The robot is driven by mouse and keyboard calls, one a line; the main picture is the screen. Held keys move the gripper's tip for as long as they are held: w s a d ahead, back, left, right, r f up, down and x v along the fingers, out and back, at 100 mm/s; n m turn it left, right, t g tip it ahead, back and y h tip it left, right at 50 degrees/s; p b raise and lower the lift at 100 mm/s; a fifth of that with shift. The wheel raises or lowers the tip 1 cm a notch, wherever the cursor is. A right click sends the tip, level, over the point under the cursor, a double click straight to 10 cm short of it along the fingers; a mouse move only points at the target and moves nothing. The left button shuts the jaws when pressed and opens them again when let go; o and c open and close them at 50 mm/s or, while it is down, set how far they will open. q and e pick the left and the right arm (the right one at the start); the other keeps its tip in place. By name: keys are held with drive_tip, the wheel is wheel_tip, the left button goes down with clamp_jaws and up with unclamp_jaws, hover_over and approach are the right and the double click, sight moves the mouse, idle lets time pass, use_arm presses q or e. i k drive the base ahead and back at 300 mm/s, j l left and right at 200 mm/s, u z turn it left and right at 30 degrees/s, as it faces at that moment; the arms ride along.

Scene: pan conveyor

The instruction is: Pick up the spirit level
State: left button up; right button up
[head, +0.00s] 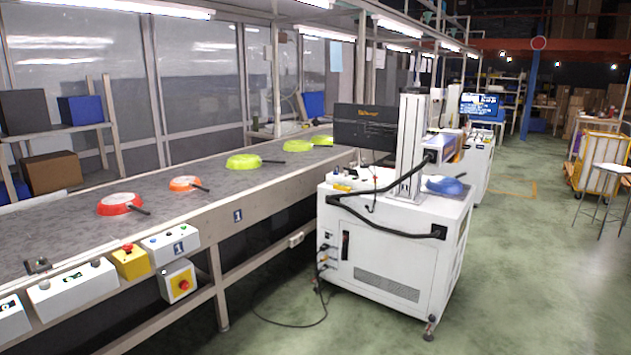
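I cannot make out a spirit level for certain. A small yellow item (341,187) lies on the left edge of the white machine cart's top; it is too small to tell what it is. Neither of my grippers shows in the head view.
The conveyor (75,240) runs along the left, carrying a red pan (120,203), an orange pan (185,183) and yellow-green pans (243,161). The white machine cart (385,265) stands beside it with a monitor (365,127). A black cable (290,325) loops on the floor. Green floor is free at right.

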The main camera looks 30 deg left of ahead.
sight(335, 187)
drive_tip(key=i+j+u, duration=0.35)
drive_tip(key=i, duration=0.75)
drive_tip(key=i+j+u, duration=0.15)
drive_tip(key=i+u, duration=0.2)
drive_tip(key=i, duration=0.75)
